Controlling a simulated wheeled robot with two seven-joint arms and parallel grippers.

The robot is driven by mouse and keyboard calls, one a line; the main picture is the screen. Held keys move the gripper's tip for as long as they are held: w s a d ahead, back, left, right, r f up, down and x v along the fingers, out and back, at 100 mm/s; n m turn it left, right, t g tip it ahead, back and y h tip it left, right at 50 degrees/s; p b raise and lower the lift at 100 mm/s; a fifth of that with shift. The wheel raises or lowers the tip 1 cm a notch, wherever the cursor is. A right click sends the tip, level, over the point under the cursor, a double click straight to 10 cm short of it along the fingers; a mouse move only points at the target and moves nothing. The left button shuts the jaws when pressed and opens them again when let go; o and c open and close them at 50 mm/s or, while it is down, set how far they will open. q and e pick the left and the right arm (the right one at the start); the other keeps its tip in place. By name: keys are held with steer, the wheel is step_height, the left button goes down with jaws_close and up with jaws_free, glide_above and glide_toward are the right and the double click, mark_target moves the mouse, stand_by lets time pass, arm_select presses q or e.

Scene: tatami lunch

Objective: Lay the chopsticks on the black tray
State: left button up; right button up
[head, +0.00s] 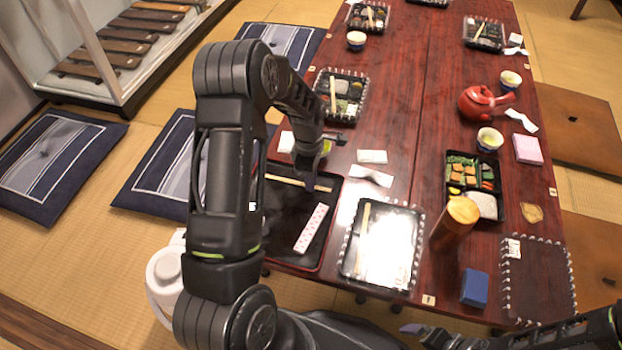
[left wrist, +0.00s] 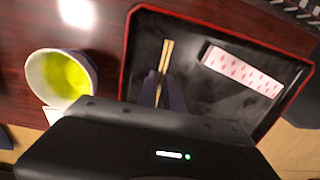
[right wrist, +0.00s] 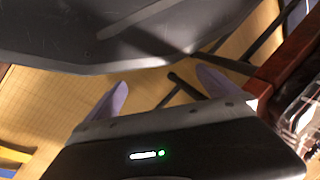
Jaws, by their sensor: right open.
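The chopsticks (head: 285,180), a thin pale pair, lie across the upper part of the black tray (head: 275,245) with a red rim, at or just above its surface. They also show in the left wrist view (left wrist: 167,52) over the tray (left wrist: 195,95). My left gripper (left wrist: 161,82) has its fingers close together, one on each side of the chopsticks, and looks shut on them. Their near end is hidden by the gripper. My right gripper (right wrist: 162,95) is open and empty, low at the right in the head view, away from the tray.
A white box with red dots (head: 311,228) lies on the tray. A cup of green tea (left wrist: 62,78) stands close beside the left gripper. A clear-lidded bento (head: 383,246) is right of the tray, then a brown canister (head: 455,222) and a blue box (head: 474,288).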

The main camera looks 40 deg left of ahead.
arm_select(q)
step_height(320, 180, up, 12)
steer(key=p, duration=0.5)
steer(key=shift+w+a+r, duration=0.15)
steer(key=shift+w+a, duration=0.05)
steer(key=shift+a, duration=0.2)
